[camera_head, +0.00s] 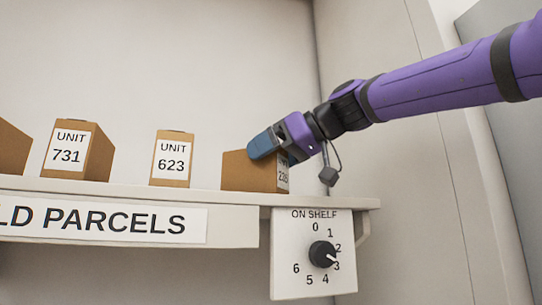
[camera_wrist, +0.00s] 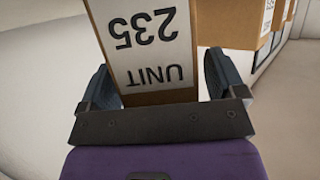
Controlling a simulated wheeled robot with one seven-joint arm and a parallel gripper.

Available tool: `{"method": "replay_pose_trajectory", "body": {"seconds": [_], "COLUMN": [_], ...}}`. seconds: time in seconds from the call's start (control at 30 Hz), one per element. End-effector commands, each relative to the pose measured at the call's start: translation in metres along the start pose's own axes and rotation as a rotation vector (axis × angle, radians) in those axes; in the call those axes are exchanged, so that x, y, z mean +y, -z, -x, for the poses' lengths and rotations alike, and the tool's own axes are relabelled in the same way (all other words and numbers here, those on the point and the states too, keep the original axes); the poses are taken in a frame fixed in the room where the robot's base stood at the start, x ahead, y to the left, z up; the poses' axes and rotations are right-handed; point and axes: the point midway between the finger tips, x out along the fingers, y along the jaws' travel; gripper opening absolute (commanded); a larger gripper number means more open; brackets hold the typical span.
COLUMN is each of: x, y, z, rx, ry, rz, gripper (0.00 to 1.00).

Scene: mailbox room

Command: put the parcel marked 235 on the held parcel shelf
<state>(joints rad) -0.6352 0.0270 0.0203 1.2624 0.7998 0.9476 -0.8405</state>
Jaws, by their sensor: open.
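The parcel marked 235 (camera_head: 248,172) is a brown box resting on the held parcels shelf (camera_head: 190,193), at the right of the row. In the wrist view its label reads UNIT 235 (camera_wrist: 150,45), upside down. My gripper (camera_head: 268,145) is at the parcel's upper right in the head view. Its blue fingers (camera_wrist: 157,85) are open, one on each side of the parcel. I cannot tell whether they touch it. Part of the label is hidden by my gripper in the head view.
Parcels 623 (camera_head: 172,160) and 731 (camera_head: 77,150) stand to the left on the shelf, with another parcel (camera_head: 12,148) cut off at the edge. An ON SHELF dial (camera_head: 322,254) hangs below the right end, its pointer near 3. A side wall stands at the right.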

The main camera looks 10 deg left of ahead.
Motion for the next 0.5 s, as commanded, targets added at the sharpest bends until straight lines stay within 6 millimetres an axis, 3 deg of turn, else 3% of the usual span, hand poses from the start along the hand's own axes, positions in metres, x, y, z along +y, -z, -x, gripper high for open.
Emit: {"method": "replay_pose_trajectory", "body": {"seconds": [0.17,0.5], "x": [0.001,0.000], "y": [0.002,0.002], "z": [0.018,0.083], "rx": [0.002,0.000], "ry": [-0.004,-0.003], "rz": [0.000,0.000], "gripper": [0.89,0.89]}}
